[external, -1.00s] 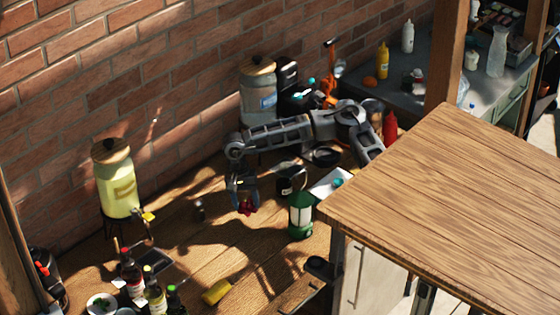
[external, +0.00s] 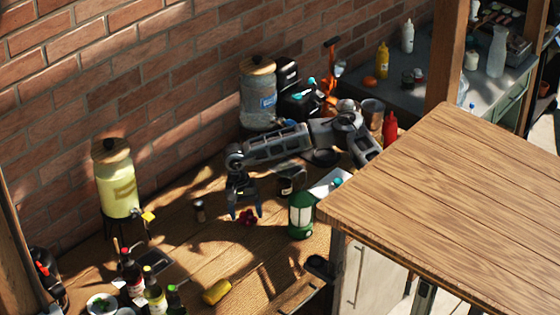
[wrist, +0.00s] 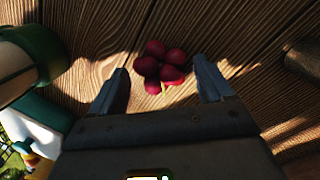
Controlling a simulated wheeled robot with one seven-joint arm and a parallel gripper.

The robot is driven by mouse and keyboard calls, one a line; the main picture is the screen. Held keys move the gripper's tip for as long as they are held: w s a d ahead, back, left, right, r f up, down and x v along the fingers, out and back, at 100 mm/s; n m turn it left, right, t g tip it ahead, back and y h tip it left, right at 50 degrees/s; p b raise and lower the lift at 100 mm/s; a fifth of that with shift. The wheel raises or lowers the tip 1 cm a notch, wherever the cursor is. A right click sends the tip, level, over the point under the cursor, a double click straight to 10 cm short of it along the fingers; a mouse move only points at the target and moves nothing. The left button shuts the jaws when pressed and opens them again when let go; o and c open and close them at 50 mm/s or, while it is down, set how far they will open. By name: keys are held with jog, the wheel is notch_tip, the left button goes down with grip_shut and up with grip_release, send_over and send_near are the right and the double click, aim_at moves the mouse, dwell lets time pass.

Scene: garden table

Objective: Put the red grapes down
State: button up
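The red grapes (external: 248,217) lie in a small bunch on the wooden table (external: 180,262). In the wrist view the grapes (wrist: 162,66) rest on the planks, just beyond and between my fingertips, with a bit of green stem showing. My gripper (external: 245,213) is open and empty, pointing down right over the grapes. In the wrist view the two fingers of my gripper (wrist: 161,82) are spread wide, with clear room on both sides of the bunch.
A small dark jar (external: 199,210) stands to the left. Several bottles (external: 154,291) and a yellow object (external: 216,291) are nearer the front. A yellow drink dispenser (external: 119,185) stands by the brick wall.

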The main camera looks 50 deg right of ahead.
jog(key=shift+o, duration=0.2)
notch_tip(320, 180, up, 12)
jog(key=w, duration=0.2)
jog(key=shift+b, duration=0.45)
